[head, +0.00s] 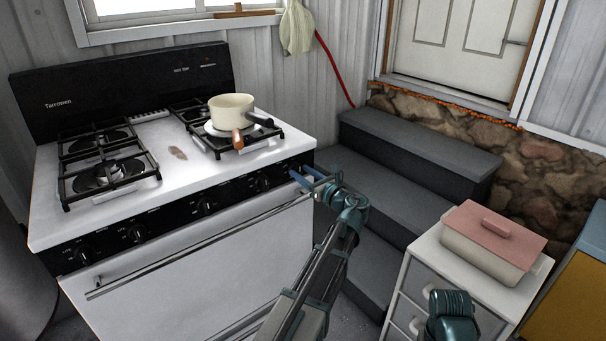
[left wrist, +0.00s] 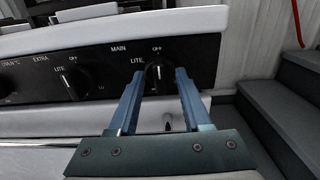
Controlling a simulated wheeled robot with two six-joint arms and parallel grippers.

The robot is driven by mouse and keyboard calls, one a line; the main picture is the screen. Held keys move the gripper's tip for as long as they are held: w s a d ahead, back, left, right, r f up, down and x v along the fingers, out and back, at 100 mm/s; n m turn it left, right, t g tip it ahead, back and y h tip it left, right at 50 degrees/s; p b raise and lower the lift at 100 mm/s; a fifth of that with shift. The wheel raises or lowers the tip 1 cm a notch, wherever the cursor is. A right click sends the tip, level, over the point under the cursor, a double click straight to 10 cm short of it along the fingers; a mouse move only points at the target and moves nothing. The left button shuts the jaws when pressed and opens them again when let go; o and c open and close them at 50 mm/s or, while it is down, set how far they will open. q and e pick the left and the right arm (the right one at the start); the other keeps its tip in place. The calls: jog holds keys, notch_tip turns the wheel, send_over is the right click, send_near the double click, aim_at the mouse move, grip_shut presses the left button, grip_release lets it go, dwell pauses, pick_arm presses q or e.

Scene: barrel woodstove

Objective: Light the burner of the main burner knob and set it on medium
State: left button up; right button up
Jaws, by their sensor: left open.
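The main burner knob (left wrist: 158,76) is black, on the stove's black front panel under the label MAIN. OFF is printed above it and LITE to its left. Its grip looks upright, towards OFF. My left gripper (left wrist: 159,84) is open, its two blue fingers on either side of the knob; I cannot tell whether they touch it. In the head view, my left gripper (head: 303,179) is at the right end of the panel and hides the knob. A cream saucepan (head: 231,110) stands on the right burners of the stove (head: 160,270); no flame shows.
Another knob, under EXTRA (left wrist: 73,84), is to the left. The oven door handle (head: 190,247) runs below the panel. Dark steps (head: 385,190) rise to the right of the stove. A white drawer cabinet (head: 420,258) bears a pink-lidded box (head: 492,240).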

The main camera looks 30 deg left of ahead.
pick_arm(q)
grip_shut()
jog(key=shift+n, duration=0.4)
jog(key=n, duration=0.4)
jog(key=shift+s+n, duration=0.1)
jog(key=shift+n, duration=0.2)
jog(key=n, duration=0.5)
jog(key=shift+s+a+f, duration=0.1)
jog(key=shift+n, duration=0.4)
dwell(0.3)
grip_release()
